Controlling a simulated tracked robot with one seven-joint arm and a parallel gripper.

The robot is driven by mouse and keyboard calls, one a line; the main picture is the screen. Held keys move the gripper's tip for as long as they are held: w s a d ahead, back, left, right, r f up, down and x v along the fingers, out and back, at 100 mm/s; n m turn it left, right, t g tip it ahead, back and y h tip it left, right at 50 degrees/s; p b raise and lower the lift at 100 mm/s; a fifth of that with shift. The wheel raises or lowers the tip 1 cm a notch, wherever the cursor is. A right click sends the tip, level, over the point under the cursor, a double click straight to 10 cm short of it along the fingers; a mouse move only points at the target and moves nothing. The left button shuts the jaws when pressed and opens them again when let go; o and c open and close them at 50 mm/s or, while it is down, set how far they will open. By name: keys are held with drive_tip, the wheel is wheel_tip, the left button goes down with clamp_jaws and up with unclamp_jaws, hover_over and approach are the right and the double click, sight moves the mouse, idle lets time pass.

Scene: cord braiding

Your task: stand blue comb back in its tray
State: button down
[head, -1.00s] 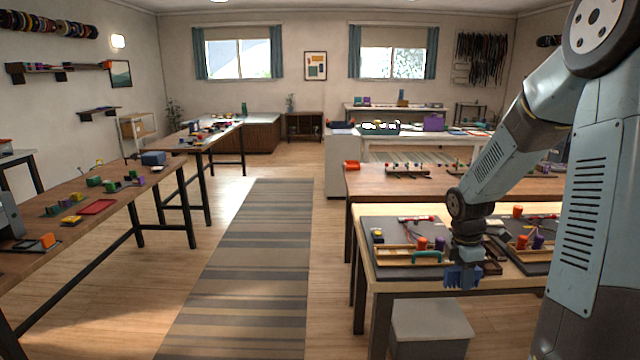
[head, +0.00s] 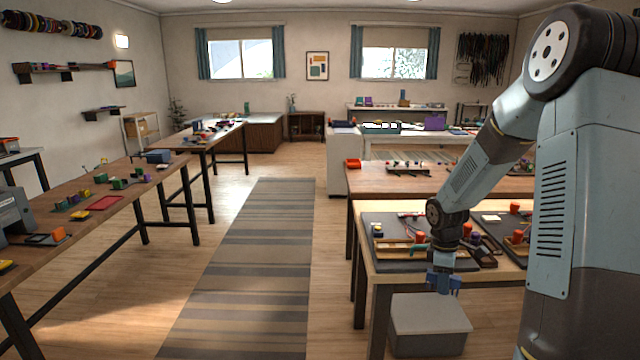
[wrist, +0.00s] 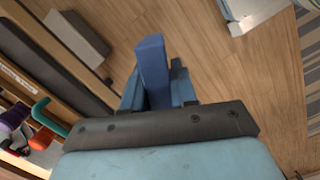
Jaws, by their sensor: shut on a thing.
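My gripper (head: 444,284) is shut on the blue comb (wrist: 153,70). In the wrist view the comb is a plain dark blue bar standing up between the lighter blue fingers (wrist: 157,98). In the head view the comb is small and hard to tell from the fingers. My gripper hangs in front of the near edge of the right work table (head: 400,270), over the grey box-like stool. A small dark tray (head: 484,259) lies on the table to the right of my gripper; I cannot tell if it is the comb's tray.
A dark mat (head: 378,250) on the table carries orange spools (head: 420,238) and a wooden rack. The grey stool (head: 430,318) stands on the floor against the table front. In the wrist view a green handle (wrist: 48,117) lies at left. The striped rug (head: 245,260) is clear.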

drive_tip(key=w+a+f+m, duration=0.3)
drive_tip(key=a+f+m, duration=0.1)
drive_tip(key=f+m, duration=0.2)
drive_tip(key=w+a+f+m+y, duration=0.1)
drive_tip(key=w+a+f+m, duration=0.2)
drive_tip(key=a+f+m, duration=0.2)
drive_tip(key=shift+a+f+m+g, duration=0.35)
drive_tip(key=shift+f+m, duration=0.45)
drive_tip(key=shift+f, duration=1)
